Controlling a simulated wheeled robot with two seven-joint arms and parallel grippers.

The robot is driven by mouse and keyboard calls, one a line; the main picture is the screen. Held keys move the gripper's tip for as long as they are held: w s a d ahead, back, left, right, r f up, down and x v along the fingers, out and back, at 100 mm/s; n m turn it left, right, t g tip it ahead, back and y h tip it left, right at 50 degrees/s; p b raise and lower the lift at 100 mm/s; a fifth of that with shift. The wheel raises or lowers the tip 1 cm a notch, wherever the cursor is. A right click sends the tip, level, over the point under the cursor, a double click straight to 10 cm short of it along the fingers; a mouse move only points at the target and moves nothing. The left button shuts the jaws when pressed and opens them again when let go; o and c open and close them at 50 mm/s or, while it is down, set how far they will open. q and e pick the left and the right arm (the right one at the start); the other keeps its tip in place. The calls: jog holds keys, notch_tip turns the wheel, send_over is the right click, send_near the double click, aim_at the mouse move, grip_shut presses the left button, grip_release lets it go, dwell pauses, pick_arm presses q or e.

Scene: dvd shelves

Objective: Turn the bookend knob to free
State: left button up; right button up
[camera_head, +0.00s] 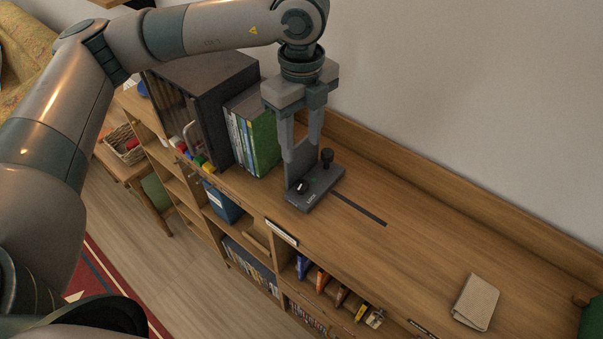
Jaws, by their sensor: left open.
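The dark grey bookend (325,186) stands on the wooden shelf top, right of a row of DVD cases (254,135). Its base carries a small black knob (302,187) with a white mark near the front corner, and small white lettering that seems to read LOCK. My right gripper is out of view.
A dark slot (358,209) runs right from the bookend along the shelf top. A black cabinet (207,91) stands left of the cases, with coloured blocks (199,161) before it. A beige folded cloth or booklet (475,302) lies at right. The shelf top between is clear.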

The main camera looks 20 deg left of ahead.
aim_at(301, 184)
pick_arm(q)
notch_tip(301, 184, down, 11)
jog(key=p, duration=0.4)
jog(key=shift+f, duration=0.55)
jog(key=shift+c, duration=0.4)
jog(key=c, duration=1)
